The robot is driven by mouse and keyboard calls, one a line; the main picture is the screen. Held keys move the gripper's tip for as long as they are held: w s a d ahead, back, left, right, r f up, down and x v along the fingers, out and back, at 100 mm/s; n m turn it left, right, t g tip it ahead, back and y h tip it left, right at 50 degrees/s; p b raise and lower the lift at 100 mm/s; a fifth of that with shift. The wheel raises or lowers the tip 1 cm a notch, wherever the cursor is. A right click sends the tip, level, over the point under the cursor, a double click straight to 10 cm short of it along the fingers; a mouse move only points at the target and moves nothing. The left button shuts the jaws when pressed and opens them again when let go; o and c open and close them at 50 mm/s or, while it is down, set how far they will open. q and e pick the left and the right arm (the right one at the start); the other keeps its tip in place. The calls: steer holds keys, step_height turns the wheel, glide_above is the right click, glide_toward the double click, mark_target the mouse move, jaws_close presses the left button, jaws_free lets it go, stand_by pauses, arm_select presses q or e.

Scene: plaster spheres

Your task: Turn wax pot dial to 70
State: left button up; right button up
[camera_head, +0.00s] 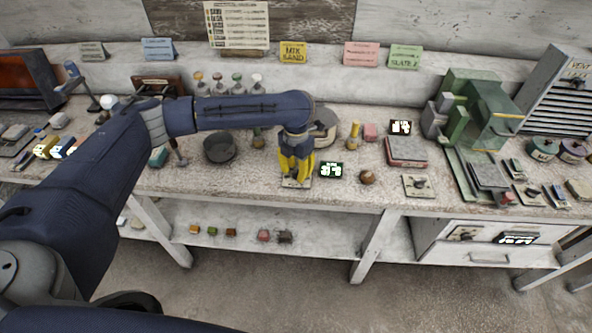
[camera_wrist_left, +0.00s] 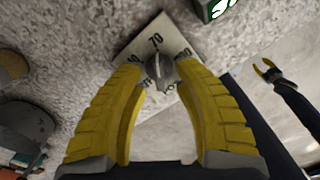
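The dial is a dark grey knob (camera_wrist_left: 159,72) on a pale square plate (camera_wrist_left: 152,33). The plate has "70" printed on the side away from my gripper, and other marks are partly hidden by the fingers. My left gripper (camera_wrist_left: 161,76) points down at the dial, its yellow fingertips close on either side of the knob; contact is unclear. In the head view, my left gripper (camera_head: 297,172) covers most of the dial plate (camera_head: 296,183). My right gripper (camera_wrist_left: 267,70) appears in the left wrist view, open and empty, away from the dial.
A dark round pan (camera_head: 219,148) is to the left, a brown ball (camera_head: 367,177) to the right. A green machine (camera_head: 478,110) stands farther right. The bench front edge is close.

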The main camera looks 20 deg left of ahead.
mark_target(296, 171)
arm_select(q)
step_height(296, 171, up, 12)
stand_by(0.9)
stand_by(0.3)
